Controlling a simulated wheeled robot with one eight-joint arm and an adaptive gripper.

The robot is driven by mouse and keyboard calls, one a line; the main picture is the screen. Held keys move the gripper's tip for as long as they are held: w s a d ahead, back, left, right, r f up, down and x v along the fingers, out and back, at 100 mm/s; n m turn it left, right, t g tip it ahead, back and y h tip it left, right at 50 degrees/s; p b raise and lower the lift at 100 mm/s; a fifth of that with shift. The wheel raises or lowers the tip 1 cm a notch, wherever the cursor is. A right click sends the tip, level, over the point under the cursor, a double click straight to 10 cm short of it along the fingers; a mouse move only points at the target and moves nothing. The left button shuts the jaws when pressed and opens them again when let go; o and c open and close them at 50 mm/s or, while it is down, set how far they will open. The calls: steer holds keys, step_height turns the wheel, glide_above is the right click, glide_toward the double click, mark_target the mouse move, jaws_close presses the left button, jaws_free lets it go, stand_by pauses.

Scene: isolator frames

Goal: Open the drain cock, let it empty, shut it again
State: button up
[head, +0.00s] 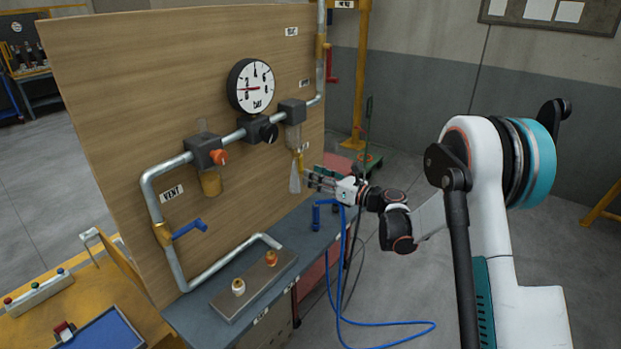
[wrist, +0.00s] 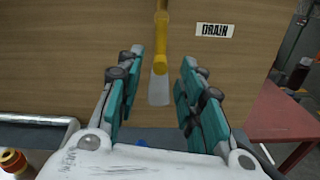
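The yellow drain cock (head: 300,161) hangs below a clear bowl (head: 293,137) on the board's right side. In the wrist view the cock (wrist: 161,42) hangs straight down, left of the DRAIN label (wrist: 215,30). A pale, widening shape (wrist: 160,88) shows below it, also in the head view (head: 295,183); I cannot tell whether it is a spout or escaping fluid. My gripper (head: 310,180) is just right of this shape in the head view. In the wrist view my gripper (wrist: 162,62) is open, its teal pads apart on either side of the cock's line. No contact shows.
A dial gauge (head: 251,86) and grey pipework are on the wooden board (head: 110,70). A blue lever (head: 190,229) sits near the VENT label (head: 171,193). A grey bench (head: 200,318) runs below. A blue hose (head: 385,340) lies on the floor.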

steer(key=shift+x, duration=1.2)
jaws_close()
